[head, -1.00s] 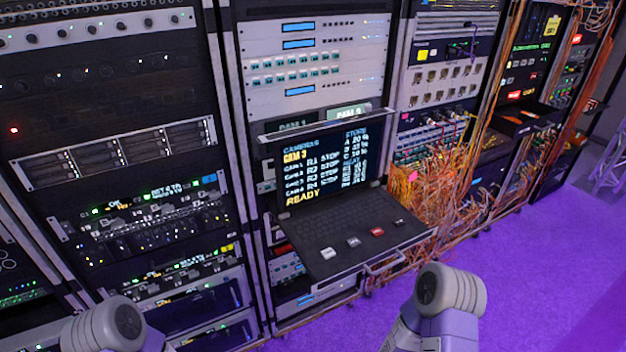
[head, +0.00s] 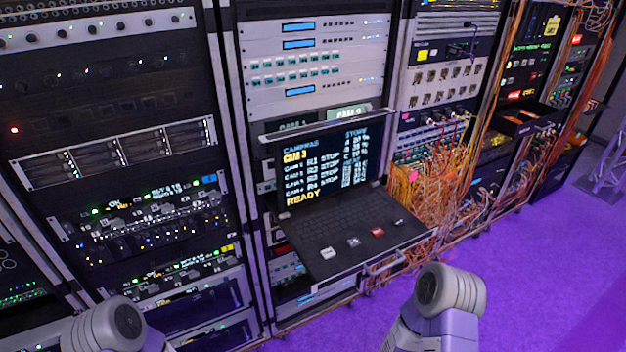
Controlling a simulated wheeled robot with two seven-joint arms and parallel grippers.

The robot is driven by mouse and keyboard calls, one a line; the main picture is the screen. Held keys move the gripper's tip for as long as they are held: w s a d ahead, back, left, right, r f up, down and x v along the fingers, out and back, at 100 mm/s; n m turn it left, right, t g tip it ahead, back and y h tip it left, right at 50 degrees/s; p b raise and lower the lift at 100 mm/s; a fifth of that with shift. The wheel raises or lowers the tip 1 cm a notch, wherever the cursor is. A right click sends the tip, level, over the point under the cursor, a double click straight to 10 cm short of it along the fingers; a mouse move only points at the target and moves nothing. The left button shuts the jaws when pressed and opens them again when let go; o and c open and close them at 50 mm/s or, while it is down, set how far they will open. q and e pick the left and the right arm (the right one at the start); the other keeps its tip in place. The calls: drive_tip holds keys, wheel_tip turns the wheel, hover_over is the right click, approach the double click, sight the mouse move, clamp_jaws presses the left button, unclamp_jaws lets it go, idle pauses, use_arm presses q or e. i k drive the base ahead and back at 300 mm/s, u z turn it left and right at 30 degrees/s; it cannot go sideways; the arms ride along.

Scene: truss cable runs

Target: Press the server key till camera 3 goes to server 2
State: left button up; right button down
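A fold-out console sits in the middle rack in the head view. Its screen (head: 325,172) shows "CAMERAS", "CAM 3" highlighted, a list of cameras each with an R number and "STOP", a "STORE" column, and "READY". The CAM 3 row reads R3 STOP as far as I can make out. Below it is a dark keyboard drawer (head: 340,222). Along its front edge are a white key (head: 328,253), a grey key (head: 354,242), a red key (head: 377,232) and a dark key (head: 398,222). Their labels are too small to read. Neither gripper shows; only parts of my arms appear at the bottom.
Equipment racks stand left (head: 120,160) and right of the console. Orange cables (head: 430,190) hang in a tangle just right of the drawer. A handle (head: 385,262) sits below the drawer. The purple floor (head: 530,260) is clear at the right.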

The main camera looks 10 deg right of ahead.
sight(353, 243)
drive_tip(key=u, duration=1.65)
drive_tip(key=i, duration=0.6)
drive_tip(key=z, duration=2.8)
